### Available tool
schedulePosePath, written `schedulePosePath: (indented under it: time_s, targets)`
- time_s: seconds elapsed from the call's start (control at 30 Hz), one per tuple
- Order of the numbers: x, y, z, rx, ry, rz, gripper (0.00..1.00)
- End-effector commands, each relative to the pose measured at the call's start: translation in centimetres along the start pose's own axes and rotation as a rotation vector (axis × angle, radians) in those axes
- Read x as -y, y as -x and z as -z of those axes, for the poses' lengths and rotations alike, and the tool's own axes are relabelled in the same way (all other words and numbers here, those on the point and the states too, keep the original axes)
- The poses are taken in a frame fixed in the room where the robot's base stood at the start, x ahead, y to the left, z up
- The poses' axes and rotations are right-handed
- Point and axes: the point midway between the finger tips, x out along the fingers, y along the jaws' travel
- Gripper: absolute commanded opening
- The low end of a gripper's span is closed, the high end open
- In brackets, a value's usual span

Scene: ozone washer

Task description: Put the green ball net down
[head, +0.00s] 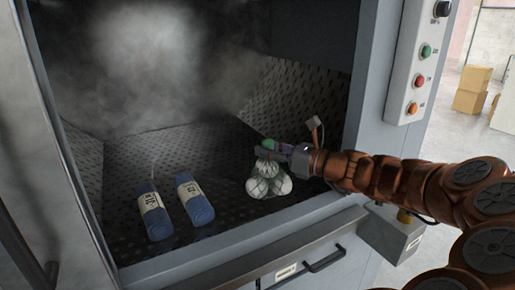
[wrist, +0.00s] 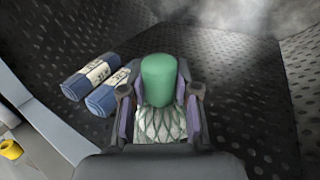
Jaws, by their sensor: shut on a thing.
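The green ball net is a pale green net bag of balls (head: 268,181) with a darker green top (head: 267,144). It is inside the washer chamber, toward the front right of its floor. My gripper (head: 270,152) reaches in from the right and is shut on the net's green top. In the wrist view the green top (wrist: 158,78) stands between the two fingers of my gripper (wrist: 160,95), with the pale net (wrist: 160,124) below it. The balls appear at or very near the perforated floor; I cannot tell if they touch it.
Two blue rolls with white labels, a left one (head: 154,212) and a right one (head: 194,200), lie on the dark perforated floor (head: 128,190) left of the net. Mist hangs at the back. The door frame and control panel (head: 419,60) stand close to my arm.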

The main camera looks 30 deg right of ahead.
Motion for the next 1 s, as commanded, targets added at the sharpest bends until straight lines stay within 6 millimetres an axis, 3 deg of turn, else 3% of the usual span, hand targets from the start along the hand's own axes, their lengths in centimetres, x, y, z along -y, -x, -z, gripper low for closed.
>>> schedulePosePath:
  time_s: [0.5, 0.77, 1.0]
  targets:
    - [5.8, -5.4, 0.8, -0.002, -0.001, 0.003, 0.00]
    - [6.6, -6.4, 0.8, -0.001, -0.001, 0.001, 0.00]
    - [6.8, -6.4, 3.6, -0.002, -0.004, 0.003, 0.00]
